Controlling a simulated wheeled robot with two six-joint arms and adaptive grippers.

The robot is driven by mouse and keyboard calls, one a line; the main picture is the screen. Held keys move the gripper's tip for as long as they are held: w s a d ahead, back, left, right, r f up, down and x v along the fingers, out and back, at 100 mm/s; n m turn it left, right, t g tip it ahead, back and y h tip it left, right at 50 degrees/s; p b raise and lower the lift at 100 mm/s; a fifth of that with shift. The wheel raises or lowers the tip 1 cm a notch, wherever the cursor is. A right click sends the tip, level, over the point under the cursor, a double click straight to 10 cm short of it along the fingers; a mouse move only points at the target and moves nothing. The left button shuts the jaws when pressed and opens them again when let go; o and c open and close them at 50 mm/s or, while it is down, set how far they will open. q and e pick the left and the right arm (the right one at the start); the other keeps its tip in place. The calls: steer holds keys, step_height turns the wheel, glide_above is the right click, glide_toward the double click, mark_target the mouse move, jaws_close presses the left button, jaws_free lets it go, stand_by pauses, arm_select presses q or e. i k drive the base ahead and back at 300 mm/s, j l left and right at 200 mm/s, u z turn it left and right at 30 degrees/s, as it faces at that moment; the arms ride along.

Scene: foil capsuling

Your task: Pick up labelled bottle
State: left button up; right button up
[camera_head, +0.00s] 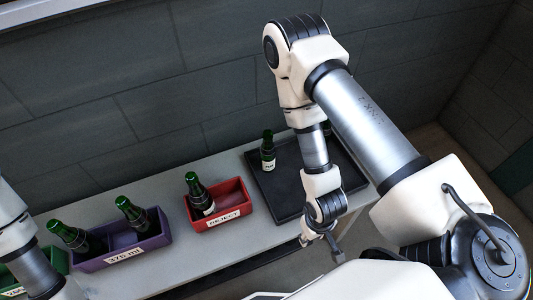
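A dark green bottle with a white label (268,157) stands upright on the black tray (276,201), near its left back side. Another dark bottle (326,128) stands further back, mostly hidden behind my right arm. My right gripper (322,247) hangs at the front edge of the table, in front of the tray and apart from the bottles. Its fingers look spread with nothing between them. My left arm comes in at the left edge; its gripper is out of view.
A red bin marked REJECT (235,197) holds a bottle (199,194) with a pale label. A purple bin marked 375 ml (157,236) holds two leaning bottles. A green bin (55,259) is partly behind my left arm. A dark wall stands behind the table.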

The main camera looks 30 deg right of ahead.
mark_target(268, 151)
steer(key=l+u, duration=0.1)
steer(key=l, duration=1.1)
steer(key=l+u, duration=0.1)
steer(key=l, duration=1.05)
steer(key=k, duration=0.05)
